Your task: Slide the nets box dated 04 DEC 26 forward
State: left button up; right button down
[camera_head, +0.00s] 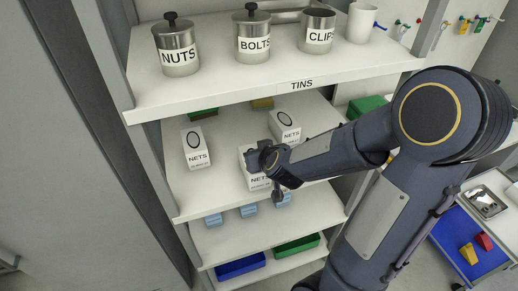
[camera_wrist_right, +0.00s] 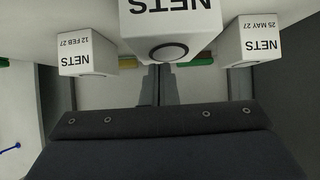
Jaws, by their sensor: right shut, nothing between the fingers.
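A white NETS box (camera_head: 256,179) stands in the middle of the second shelf, in front of two others. In the right wrist view, which is upside down, this box (camera_wrist_right: 172,22) is close, with its ringed top showing and its date out of frame. My right gripper (camera_head: 258,154) is at the top of this box and partly covers it. In the right wrist view its fingers (camera_wrist_right: 157,82) are together and empty, by the box's ringed top. I cannot tell whether they touch it. My left gripper is not in view.
The left NETS box (camera_head: 197,150) reads 25 MAY 27 in the wrist view (camera_wrist_right: 252,42); the right one (camera_head: 285,127) reads 12 FEB 27 (camera_wrist_right: 85,55). The TINS shelf (camera_head: 220,98) with several tins is above. Blue items (camera_head: 249,210) lie below.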

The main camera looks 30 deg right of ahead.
jog(key=shift+w+d, duration=0.1)
jog(key=s+a+b, duration=0.1)
jog(key=s+a, duration=0.2)
jog(key=s, duration=0.8)
jog(key=shift+s+r, duration=0.15)
jog(key=shift+s, duration=0.25)
